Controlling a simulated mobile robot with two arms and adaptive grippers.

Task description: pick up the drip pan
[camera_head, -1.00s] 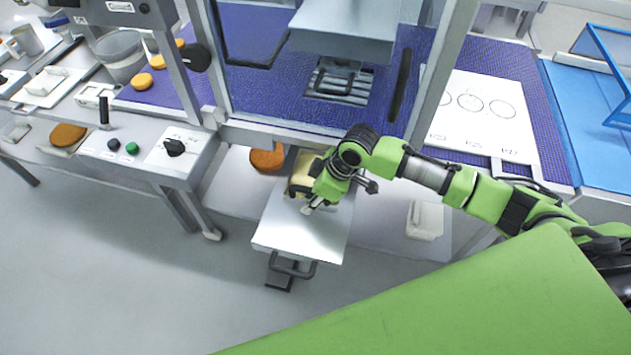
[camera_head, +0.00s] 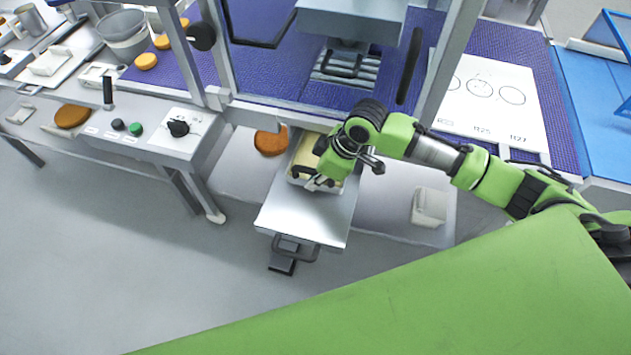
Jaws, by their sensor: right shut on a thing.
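The drip pan (camera_head: 302,160) is a pale, shallow tray with a yellowish inside. It sits at the back of a silver metal plate (camera_head: 303,217), under the front of the framed machine. My right gripper (camera_head: 316,183) is over the pan's front right part and shut on its near edge. The gripper and wrist hide much of the pan's right side. I cannot see a clear gap between the pan and the plate. My left gripper is not in view.
The machine's frame and purple deck (camera_head: 280,75) stand just behind the pan. An orange round (camera_head: 270,142) lies left of it and a white container (camera_head: 430,206) to the right, both on the lower shelf. A control box (camera_head: 165,135) is at left. The floor in front is clear.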

